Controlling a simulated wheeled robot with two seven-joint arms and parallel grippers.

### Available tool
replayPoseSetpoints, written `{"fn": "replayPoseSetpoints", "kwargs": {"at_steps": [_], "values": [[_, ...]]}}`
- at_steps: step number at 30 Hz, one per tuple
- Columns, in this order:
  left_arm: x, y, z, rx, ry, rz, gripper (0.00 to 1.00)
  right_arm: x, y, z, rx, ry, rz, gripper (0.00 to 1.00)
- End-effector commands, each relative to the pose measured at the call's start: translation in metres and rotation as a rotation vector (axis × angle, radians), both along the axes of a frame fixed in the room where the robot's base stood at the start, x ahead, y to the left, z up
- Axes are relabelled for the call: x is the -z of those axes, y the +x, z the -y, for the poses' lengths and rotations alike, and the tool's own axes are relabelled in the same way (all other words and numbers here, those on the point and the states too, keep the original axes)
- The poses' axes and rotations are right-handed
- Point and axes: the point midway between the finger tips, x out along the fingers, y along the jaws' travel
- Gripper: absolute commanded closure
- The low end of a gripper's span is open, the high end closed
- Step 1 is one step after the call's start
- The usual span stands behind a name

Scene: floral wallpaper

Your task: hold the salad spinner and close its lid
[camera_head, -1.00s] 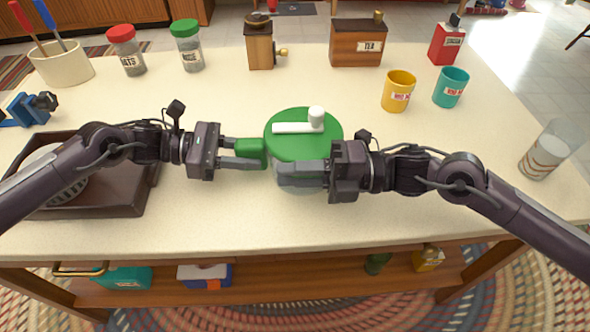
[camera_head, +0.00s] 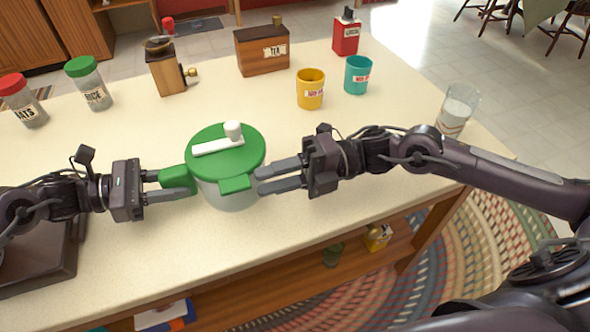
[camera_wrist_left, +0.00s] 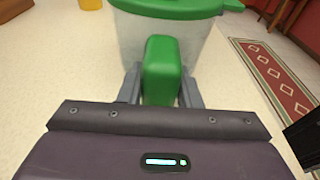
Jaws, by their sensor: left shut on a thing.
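The salad spinner (camera_head: 232,202) stands upright on the table, with a clear bowl and a green lid (camera_head: 226,165) on top. The lid has a white crank (camera_head: 217,147) and a green tab (camera_head: 235,185) at its front. My left gripper (camera_head: 178,183) is shut on the spinner's green side handle (camera_head: 178,178). In the left wrist view, the handle (camera_wrist_left: 161,70) sits between both fingers. My right gripper (camera_head: 260,180) has its fingers apart and empty, with the tips just right of the tab. Whether the tips touch the spinner, I cannot tell.
A wooden grinder (camera_head: 168,72), tea box (camera_head: 262,52), yellow cup (camera_head: 310,90) and teal cup (camera_head: 358,76) stand behind. A glass (camera_head: 456,110) stands near the right edge. A dark tray (camera_head: 40,258) lies at left. The tabletop in front of the cups is clear.

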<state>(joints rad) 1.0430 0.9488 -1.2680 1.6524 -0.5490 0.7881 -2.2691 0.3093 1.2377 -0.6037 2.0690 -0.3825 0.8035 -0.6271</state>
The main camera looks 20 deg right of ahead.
Motion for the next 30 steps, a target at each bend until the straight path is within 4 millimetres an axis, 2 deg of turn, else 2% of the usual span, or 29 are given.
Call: {"fn": "replayPoseSetpoints", "kwargs": {"at_steps": [3,7,21,22,27,30], "values": [[0.0,0.0,0.0,-0.001,0.001,0.0,0.91,0.002,-0.001,0.022,0.001,-0.005,-0.003,0.7],[0.0,0.0,0.0,-0.001,0.001,0.0,0.91,0.002,-0.001,0.035,0.002,-0.003,-0.003,0.7],[0.0,0.0,0.0,-0.001,0.001,0.0,0.91,0.0,-0.001,0.04,0.0,0.0,0.0,0.7],[0.0,0.0,0.0,-0.001,0.001,0.0,0.65,0.0,-0.001,0.04,0.0,0.0,0.0,0.7],[0.0,0.0,0.0,0.0,0.001,0.0,0.44,0.0,-0.001,0.04,0.0,0.0,-0.001,0.7],[0.0,0.0,0.0,0.0,0.0,0.0,0.44,0.0,-0.001,0.04,0.0,0.0,-0.001,0.7]]}}
